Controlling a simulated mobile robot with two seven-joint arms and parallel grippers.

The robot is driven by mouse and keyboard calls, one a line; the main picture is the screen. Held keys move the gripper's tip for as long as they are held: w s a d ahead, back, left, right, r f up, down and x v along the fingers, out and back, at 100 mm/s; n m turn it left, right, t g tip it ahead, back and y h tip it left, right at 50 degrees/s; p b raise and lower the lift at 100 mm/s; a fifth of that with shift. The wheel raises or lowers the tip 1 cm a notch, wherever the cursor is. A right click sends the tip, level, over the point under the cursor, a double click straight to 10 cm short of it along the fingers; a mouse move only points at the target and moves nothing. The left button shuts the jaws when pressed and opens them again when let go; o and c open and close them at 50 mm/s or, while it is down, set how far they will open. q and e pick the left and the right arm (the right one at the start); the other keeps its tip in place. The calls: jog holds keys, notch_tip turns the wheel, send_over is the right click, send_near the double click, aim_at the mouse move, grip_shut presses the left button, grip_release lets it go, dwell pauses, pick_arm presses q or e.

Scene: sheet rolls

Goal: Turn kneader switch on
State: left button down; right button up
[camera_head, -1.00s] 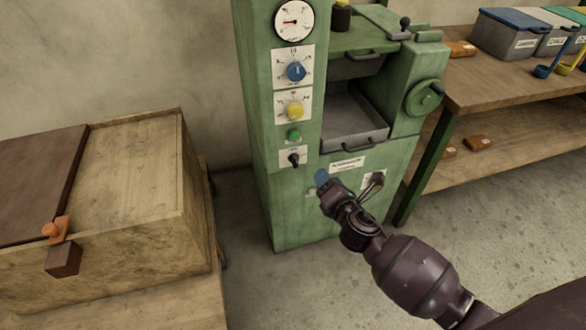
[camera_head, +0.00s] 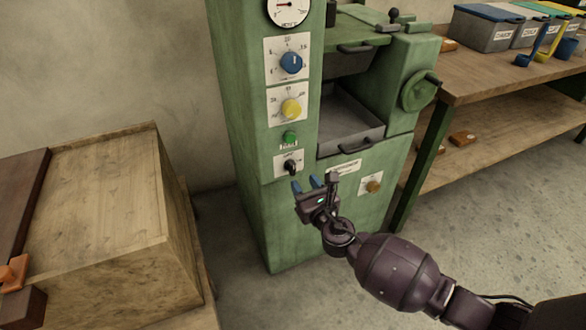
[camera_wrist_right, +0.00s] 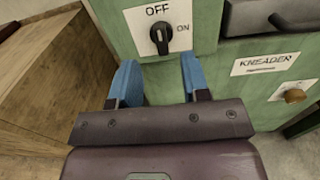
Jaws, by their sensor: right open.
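The kneader is a green machine (camera_head: 245,130) in the middle of the head view. Its black switch knob (camera_head: 290,167) sits on a white plate low on the front panel. In the right wrist view the switch (camera_wrist_right: 160,38) shows on a plate marked OFF above and ON to the right. Its pointer stands about upright, toward OFF. My right gripper (camera_head: 307,186) is open, its blue-tipped fingers apart and empty, just below the switch. In the wrist view the gripper (camera_wrist_right: 161,82) has the switch beyond and between its fingertips, apart from them. My left gripper is out of view.
A blue dial (camera_head: 291,62), a yellow dial (camera_head: 291,108) and a green button (camera_head: 290,138) sit above the switch. A brown knob (camera_head: 373,187) is at right. A wooden box (camera_head: 100,205) stands left, a workbench (camera_head: 490,80) right.

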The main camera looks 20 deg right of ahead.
aim_at(294, 168)
jog(key=w, duration=0.3)
jog(key=w+b, duration=0.1)
jog(key=w, duration=0.2)
jog(key=shift+a+f, duration=0.15)
jog(key=shift+f, duration=0.05)
jog(key=shift+w+r, duration=0.15)
jog(key=shift+w, duration=0.55)
grip_shut()
